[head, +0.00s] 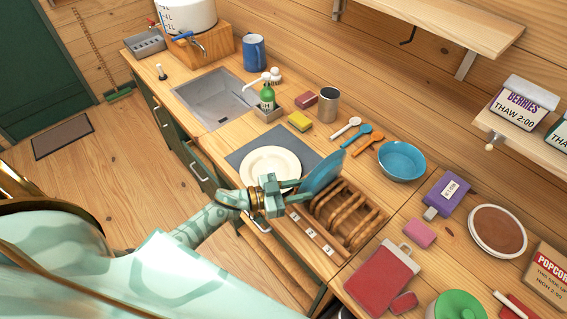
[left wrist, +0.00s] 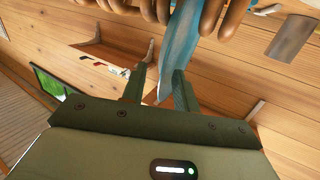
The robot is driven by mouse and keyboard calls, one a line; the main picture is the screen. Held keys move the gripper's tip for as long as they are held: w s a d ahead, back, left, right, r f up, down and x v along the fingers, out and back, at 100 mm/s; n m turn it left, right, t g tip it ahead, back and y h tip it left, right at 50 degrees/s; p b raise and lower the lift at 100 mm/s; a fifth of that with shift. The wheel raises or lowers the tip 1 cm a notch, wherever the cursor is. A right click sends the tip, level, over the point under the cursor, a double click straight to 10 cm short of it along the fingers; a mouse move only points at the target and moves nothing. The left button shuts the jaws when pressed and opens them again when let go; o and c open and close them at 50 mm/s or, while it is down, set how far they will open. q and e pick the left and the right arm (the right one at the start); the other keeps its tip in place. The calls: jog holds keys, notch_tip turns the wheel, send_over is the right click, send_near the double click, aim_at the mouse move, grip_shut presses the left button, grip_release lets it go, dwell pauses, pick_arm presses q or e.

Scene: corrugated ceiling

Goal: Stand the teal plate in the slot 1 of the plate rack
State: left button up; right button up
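The teal plate (head: 322,174) is on edge, slightly tilted, at the far-left end of the wooden plate rack (head: 362,239), by the label marked 1. In the left wrist view the plate (left wrist: 181,45) passes between brown rack pegs (left wrist: 211,14). Its foot in the slot is hidden. My left gripper (head: 300,187) is at the plate's near edge. In the left wrist view its fingers (left wrist: 161,70) are apart on either side of the plate edge, with a gap showing on the left. The plate is close to the right finger; contact is unclear. My right gripper is out of view.
A cream plate (head: 270,167) lies on a grey mat (head: 238,158) left of the rack. A blue bowl (head: 401,161) and several spoons are behind it. A red board (head: 382,279) lies to the right. The sink (head: 213,97) is farther left.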

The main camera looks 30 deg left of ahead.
pick_arm(q)
jog(key=b+v, duration=0.1)
jog(key=v, duration=1.5)
jog(key=shift+s+r, duration=0.1)
